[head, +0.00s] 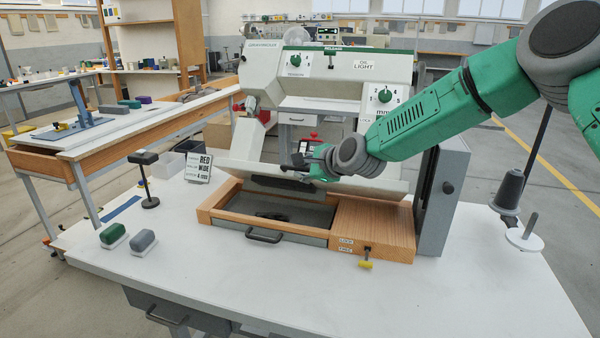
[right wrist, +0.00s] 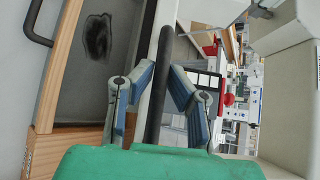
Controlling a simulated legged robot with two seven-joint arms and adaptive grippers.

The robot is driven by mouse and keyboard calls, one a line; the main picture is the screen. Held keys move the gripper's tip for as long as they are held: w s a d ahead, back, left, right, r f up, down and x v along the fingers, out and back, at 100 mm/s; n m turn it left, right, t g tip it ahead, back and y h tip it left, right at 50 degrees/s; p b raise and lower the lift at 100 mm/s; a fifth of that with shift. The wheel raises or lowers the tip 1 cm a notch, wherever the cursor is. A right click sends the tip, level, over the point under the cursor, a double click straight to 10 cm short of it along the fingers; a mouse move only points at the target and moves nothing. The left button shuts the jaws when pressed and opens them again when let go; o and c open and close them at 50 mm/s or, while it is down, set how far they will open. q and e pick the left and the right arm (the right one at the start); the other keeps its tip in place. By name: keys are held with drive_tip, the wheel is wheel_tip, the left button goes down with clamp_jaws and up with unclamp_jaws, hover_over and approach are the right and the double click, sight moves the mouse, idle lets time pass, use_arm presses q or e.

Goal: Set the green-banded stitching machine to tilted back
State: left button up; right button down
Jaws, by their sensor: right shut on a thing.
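The white stitching machine (head: 318,75) with a green band along its top stands on the workbench, two green dials on its front. Its bed plate (head: 240,170) looks tipped, its front edge raised clear of the wooden base (head: 375,225). The open recess under it shows a grey tray. My right gripper (head: 305,163) reaches in from the right and is shut on the bed's dark front edge bar. In the right wrist view the blue-grey fingers (right wrist: 160,95) sit on both sides of this dark bar (right wrist: 157,75). My left gripper is out of view.
A drawer handle (head: 264,236) sticks out of the base, and a yellow-knobbed latch (head: 366,263) is at its right. A label stand (head: 198,167), black post (head: 147,180) and two small blocks (head: 143,240) stand at left. A thread spool (head: 509,188) stands at right. The front bench top is clear.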

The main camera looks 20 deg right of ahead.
drive_tip(key=shift+s+d+f, duration=0.1)
drive_tip(key=shift+f, duration=0.2)
drive_tip(key=c, duration=1.6)
unclamp_jaws()
drive_tip(key=shift+o, duration=0.2)
drive_tip(key=shift+d, duration=0.1)
drive_tip(key=shift+s+d+r, duration=0.2)
drive_tip(key=shift+s+r, duration=0.15)
drive_tip(key=shift+s, duration=0.1)
drive_tip(key=v, duration=1)
drive_tip(key=shift+s+d, duration=0.25)
drive_tip(key=shift+s, duration=0.05)
